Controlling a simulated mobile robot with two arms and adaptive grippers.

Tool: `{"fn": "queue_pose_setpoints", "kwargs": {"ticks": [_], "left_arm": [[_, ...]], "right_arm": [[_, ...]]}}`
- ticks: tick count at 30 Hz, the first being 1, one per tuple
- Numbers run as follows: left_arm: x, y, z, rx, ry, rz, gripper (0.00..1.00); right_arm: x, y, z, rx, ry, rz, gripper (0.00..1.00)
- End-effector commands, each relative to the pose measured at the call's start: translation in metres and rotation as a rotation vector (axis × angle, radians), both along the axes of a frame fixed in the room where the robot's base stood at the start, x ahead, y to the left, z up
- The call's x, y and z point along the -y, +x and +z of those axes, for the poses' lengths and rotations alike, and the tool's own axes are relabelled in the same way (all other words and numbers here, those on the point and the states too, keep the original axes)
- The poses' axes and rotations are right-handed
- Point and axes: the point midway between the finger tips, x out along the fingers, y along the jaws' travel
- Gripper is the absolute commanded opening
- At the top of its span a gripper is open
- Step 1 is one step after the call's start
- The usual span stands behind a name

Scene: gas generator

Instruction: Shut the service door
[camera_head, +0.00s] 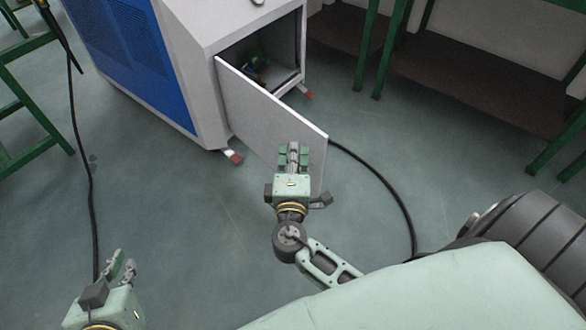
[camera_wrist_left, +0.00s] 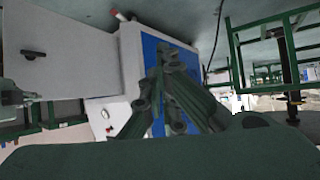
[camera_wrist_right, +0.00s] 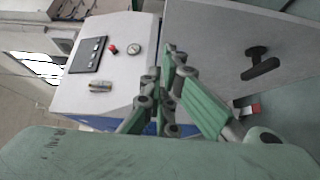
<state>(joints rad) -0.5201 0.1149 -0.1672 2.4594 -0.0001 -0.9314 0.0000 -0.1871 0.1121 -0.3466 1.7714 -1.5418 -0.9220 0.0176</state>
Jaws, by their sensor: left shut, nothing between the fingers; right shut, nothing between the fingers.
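The service door (camera_head: 268,112) is a flat light-grey panel on the generator cabinet (camera_head: 190,30). It stands swung open, and the compartment (camera_head: 262,62) behind it shows dark with parts inside. My right gripper (camera_head: 293,152) is shut and empty, in front of the door's lower outer part; I cannot tell whether it touches. The right wrist view shows the door panel (camera_wrist_right: 215,45) with its black handle (camera_wrist_right: 260,64) to the right of my fingers. The left wrist view also shows the door (camera_wrist_left: 65,60). My left gripper (camera_head: 120,266) is shut and empty at lower left, away from the door.
A black cable (camera_head: 385,185) curves over the floor to the right of the door. Another cable (camera_head: 88,180) runs down on the left by a green frame (camera_head: 30,100). Green-legged benches (camera_head: 460,80) stand at back right. The floor left of my right gripper is clear.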

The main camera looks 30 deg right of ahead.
Motion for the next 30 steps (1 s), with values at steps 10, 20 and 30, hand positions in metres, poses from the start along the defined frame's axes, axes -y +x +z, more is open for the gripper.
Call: {"fn": "queue_pose_setpoints", "kwargs": {"ticks": [10, 20, 30], "left_arm": [[0.002, 0.005, 0.006, 0.036, -0.008, -0.002, 0.0], [0.003, 0.005, 0.006, 0.038, -0.009, -0.003, 0.0], [0.006, 0.013, 0.016, 0.096, -0.021, -0.006, 0.0]], "right_arm": [[0.039, 0.012, -0.001, -0.001, 0.0, 0.0, 0.0], [0.042, 0.013, 0.0, -0.001, 0.001, 0.0, 0.0], [0.051, 0.014, -0.001, -0.001, -0.001, 0.017, 0.0]]}}
